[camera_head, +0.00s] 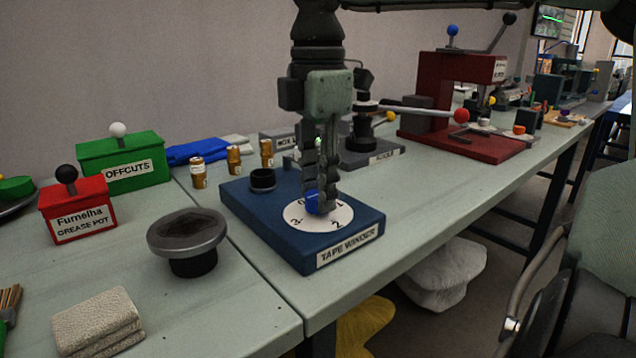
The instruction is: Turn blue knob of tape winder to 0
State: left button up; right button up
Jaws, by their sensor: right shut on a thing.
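The tape winder (262,226) is a dark blue box on the bench, with a front label reading "TAPE WINDER". On its top is a white round dial (329,222) with numbers; 1, 2 and 3 can be read, and the mark at the back left is partly hidden. The blue knob (313,203) stands at the dial's middle and is mostly hidden by the fingers. My right gripper (321,200) points straight down from above and is shut on the blue knob. The knob's pointing direction cannot be told. My left gripper is not in view.
A black cup-like post (262,180) stands on the winder's back left corner. A dark round dish (187,238) stands to the left. A red grease pot (78,213) and green offcuts box (122,162) are further left; a red press (455,115) is right.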

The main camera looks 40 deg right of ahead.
grip_shut()
jog(key=shift+n, duration=1.7)
jog(key=n, duration=0.3)
jog(key=shift+p, duration=0.3)
jog(key=shift+n, duration=0.3)
jog(key=shift+n, duration=1.6)
